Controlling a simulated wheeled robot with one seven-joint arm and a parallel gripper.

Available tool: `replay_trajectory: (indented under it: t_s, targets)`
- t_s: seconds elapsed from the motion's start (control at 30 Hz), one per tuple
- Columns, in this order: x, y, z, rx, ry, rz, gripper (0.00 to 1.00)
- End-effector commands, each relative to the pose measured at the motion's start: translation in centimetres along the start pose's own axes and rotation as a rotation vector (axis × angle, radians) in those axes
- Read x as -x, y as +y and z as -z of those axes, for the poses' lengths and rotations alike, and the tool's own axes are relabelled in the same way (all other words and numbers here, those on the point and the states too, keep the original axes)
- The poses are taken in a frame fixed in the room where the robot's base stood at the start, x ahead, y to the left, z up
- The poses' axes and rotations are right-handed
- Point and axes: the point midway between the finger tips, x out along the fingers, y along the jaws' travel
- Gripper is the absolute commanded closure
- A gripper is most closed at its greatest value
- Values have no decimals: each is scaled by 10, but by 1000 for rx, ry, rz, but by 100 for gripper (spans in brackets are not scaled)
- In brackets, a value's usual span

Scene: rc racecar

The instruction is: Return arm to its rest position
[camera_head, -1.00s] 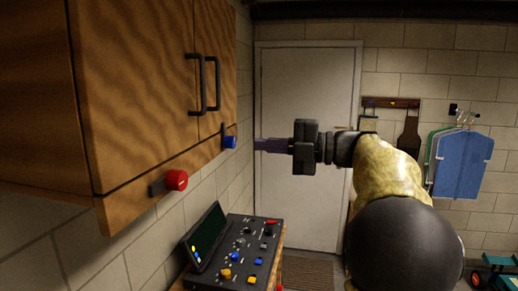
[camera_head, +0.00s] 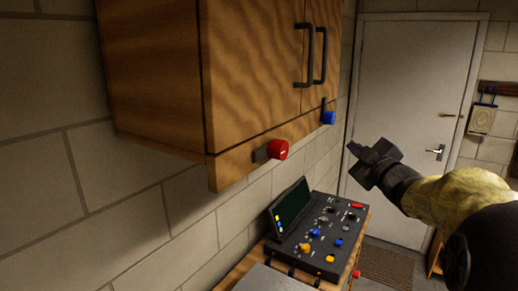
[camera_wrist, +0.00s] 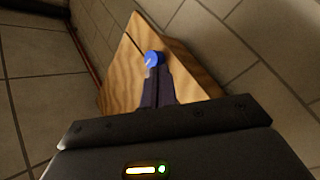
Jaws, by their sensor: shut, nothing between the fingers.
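My gripper (camera_head: 353,149) is at the right of the head view, with its dark fingers pointing up and to the left. It is shut and empty, in the air in front of the white door, to the right of the wooden cabinet (camera_head: 255,80). In the wrist view the closed fingers (camera_wrist: 158,88) point toward the cabinet's wooden underside (camera_wrist: 130,80) and overlap the blue knob (camera_wrist: 154,59) in the picture. The blue knob also shows under the cabinet's right door in the head view (camera_head: 328,117). My arm shows at the right edge, partly cut off.
A red knob (camera_head: 277,149) sticks out from the cabinet's lower edge. A control panel (camera_head: 325,240) with a tilted screen (camera_head: 290,209) stands below on a wooden bench. The white door (camera_head: 405,120) is closed behind. A mat (camera_head: 386,268) lies on the floor.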

Motion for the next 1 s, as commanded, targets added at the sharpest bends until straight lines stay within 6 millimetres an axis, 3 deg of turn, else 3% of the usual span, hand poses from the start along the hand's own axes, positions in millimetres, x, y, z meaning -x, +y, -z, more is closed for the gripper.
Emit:
replay_trajectory:
  t_s: [0.17,0.27,0.47,0.6,0.7,0.8,1.0]
  targets:
    - [20,-70,-54,-245,-321,27,100]
    - [46,-117,-80,-373,-512,66,100]
    - [116,-215,-110,-578,-873,185,100]
    - [179,-272,-117,-693,-1118,274,100]
    - [222,-306,-115,-759,-1275,333,100]
    - [253,-326,-110,-803,-1385,375,100]
    - [269,-335,-108,-824,-1441,399,100]
